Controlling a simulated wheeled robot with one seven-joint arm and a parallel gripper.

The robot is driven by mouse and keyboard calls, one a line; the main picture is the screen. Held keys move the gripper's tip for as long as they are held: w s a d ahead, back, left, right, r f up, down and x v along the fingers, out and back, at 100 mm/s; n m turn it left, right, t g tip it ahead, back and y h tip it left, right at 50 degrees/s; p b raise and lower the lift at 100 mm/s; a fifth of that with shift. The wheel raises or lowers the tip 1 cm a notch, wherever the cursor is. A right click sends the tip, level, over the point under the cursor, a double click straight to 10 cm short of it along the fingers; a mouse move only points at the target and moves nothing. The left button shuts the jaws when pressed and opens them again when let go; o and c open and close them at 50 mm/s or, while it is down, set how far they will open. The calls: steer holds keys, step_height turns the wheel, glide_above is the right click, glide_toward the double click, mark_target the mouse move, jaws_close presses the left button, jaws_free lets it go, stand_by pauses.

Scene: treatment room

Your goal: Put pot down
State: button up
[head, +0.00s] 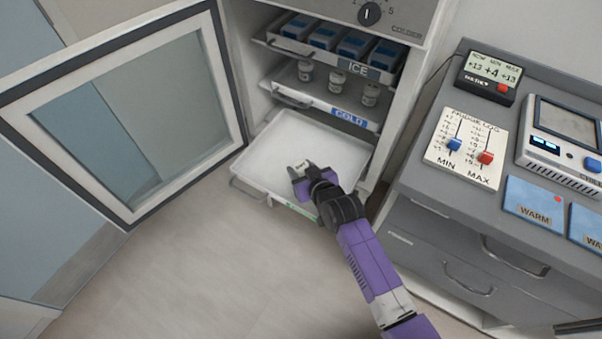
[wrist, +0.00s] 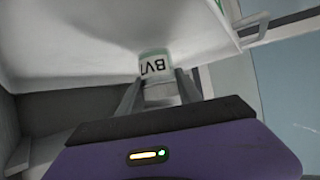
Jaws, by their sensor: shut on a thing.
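My gripper (head: 303,174) is shut on a small white pot (head: 300,164), over the front part of the pulled-out bottom drawer (head: 262,150) of the open fridge. I cannot tell whether the pot touches the drawer's floor. My gripper and arm hide part of the drawer's front edge and its green label.
Above are a COLD shelf (head: 318,105) with several pots and an ICE shelf (head: 290,48) with blue packs. The fridge's glass door (head: 130,125) stands open at left. A grey counter (head: 410,175) at right holds a display, a fridge log board (head: 467,148) and WARM pads.

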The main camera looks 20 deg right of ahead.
steer(key=shift+f, duration=1.15)
steer(key=shift+f, duration=0.1)
steer(key=shift+f, duration=0.15)
steer(key=o, duration=1.4)
steer(key=shift+c, duration=0.2)
steer(key=shift+r, duration=0.3)
steer(key=v, duration=1.2)
steer(key=shift+p, duration=0.4)
